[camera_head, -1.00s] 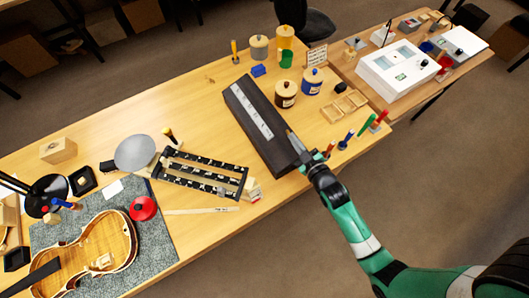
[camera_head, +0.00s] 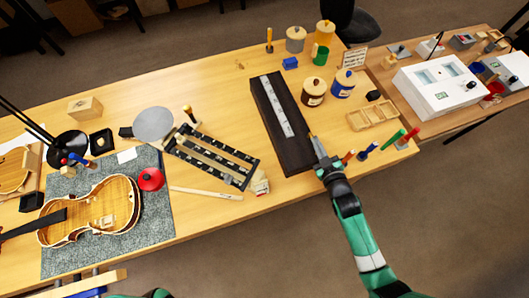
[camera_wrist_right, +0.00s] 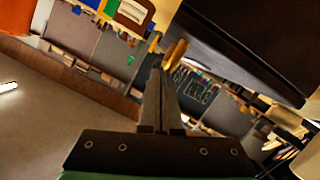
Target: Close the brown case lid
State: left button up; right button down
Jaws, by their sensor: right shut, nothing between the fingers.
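The brown case (camera_head: 264,100) is a long, very dark box lying at a slant near the middle of the bench, with a pale strip along its top. I cannot tell from the head view whether its lid is fully down. My right gripper (camera_head: 315,143) is shut and empty, just right of the case's near end. In the right wrist view the shut fingers (camera_wrist_right: 172,55) point up the picture, and a dark brown surface of the case (camera_wrist_right: 260,40) fills the upper right. Whether they touch is unclear. My left gripper is not in view.
Lidded jars (camera_head: 314,92) and a wooden divided tray (camera_head: 373,117) stand right of the case. Upright coloured handles (camera_head: 368,150) are close right of my gripper. A black slotted frame (camera_head: 210,155) lies left, with a violin body (camera_head: 95,212) beyond.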

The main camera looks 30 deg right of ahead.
jog(key=shift+r, duration=0.1)
jog(key=r+p, duration=0.2)
jog(key=r, duration=0.1)
jog(key=r+p, duration=0.1)
jog(key=shift+w+a+r, duration=0.15)
jog(key=shift+a+r, duration=0.05)
jog(key=shift+a, duration=0.1)
jog(key=v, duration=1)
jog(key=shift+d+f+p, duration=0.15)
jog(key=shift+f+p, duration=0.1)
jog(key=shift+p, duration=0.2)
